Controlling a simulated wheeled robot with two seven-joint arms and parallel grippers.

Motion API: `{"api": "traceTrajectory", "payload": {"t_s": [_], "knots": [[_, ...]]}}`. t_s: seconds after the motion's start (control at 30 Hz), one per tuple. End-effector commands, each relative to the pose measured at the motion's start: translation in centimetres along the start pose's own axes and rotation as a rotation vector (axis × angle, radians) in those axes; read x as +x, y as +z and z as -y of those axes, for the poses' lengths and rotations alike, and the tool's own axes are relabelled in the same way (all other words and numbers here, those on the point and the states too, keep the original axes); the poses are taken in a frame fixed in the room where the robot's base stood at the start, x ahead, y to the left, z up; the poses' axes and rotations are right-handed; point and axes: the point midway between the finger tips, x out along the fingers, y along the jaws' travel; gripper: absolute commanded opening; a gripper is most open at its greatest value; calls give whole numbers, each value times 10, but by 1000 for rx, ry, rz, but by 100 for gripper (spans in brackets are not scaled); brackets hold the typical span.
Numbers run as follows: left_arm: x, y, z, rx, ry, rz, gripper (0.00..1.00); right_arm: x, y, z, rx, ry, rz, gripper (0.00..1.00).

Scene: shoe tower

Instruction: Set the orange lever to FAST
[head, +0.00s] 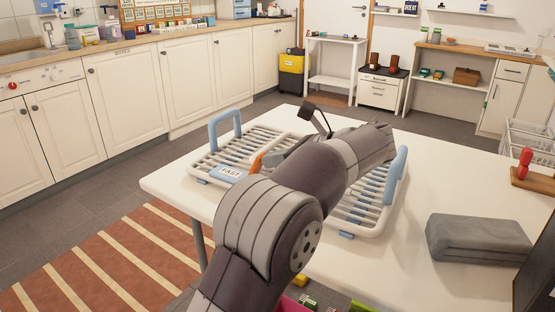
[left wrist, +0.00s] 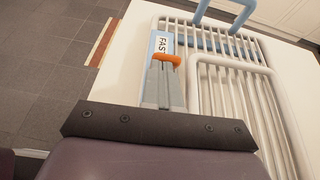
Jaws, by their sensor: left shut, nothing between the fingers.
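A white slatted rack (head: 262,136) with blue handles lies on the white table. It also shows in the left wrist view (left wrist: 212,25). Its pale blue strip carries a FAST label (head: 230,172), readable in the left wrist view (left wrist: 161,44) too. The orange lever (head: 257,161) sits beside that label; in the left wrist view (left wrist: 167,58) it lies across the fingertips. My left gripper (left wrist: 164,66) is shut and empty, its tips at the lever; whether they touch it I cannot tell. My left arm hides much of the rack in the head view. My right gripper is out of view.
A folded grey cloth (head: 477,237) lies on the table (head: 405,255) at the right. A red-handled object on a wooden base (head: 535,170) stands at the far right edge. The table between rack and cloth is clear. A striped rug (head: 110,264) lies on the floor at left.

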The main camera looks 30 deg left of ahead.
Motion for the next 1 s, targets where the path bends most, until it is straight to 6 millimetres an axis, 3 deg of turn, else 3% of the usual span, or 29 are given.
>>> {"api": "traceTrajectory", "payload": {"t_s": [0.3,1.0], "knots": [[7,17,0,-1,2,-149,0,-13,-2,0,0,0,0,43],[48,51,0,0,2,-144,0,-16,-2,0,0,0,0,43]]}}
